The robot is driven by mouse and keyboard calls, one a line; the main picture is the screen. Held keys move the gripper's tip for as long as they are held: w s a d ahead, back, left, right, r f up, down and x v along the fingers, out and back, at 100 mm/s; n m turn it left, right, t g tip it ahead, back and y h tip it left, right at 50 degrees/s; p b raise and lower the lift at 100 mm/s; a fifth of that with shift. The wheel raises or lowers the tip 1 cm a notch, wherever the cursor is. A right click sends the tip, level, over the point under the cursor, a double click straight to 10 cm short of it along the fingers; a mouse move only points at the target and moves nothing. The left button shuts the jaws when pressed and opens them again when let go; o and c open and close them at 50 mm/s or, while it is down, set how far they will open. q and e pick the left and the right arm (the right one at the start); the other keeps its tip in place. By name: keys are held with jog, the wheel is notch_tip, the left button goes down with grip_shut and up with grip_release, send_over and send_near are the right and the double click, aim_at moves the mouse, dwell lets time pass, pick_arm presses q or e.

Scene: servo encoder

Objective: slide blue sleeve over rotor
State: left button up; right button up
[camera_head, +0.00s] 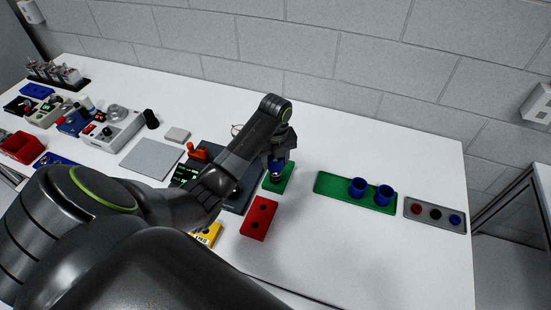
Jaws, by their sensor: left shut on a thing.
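My left gripper (278,160) points down over a small green block (284,185). It is shut on a blue sleeve (277,171), which is small and partly covered by the fingers. The sleeve is at or just above the green block. I cannot tell whether it is around a rotor, as no rotor shows clearly there. Two more blue sleeves, one on the left (357,187) and one on the right (384,195), stand upright on a long green tray (331,186). My right gripper is not in view.
A red block (259,218) with dark holes lies in front of the green block. A grey tray (421,218) with several round parts is at the right. A dark board lies under my forearm. Instruments and bins crowd the left; the back right of the table is clear.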

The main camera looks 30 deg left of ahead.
pick_arm(q)
jog(key=shift+f+b, duration=0.3)
jog(key=shift+f, duration=0.5)
jog(key=shift+f, duration=0.15)
jog(key=shift+f+b, duration=0.4)
jog(key=shift+f, duration=0.4)
jog(key=o, duration=1)
jog(key=shift+o, duration=0.3)
jog(key=shift+o, duration=1.4)
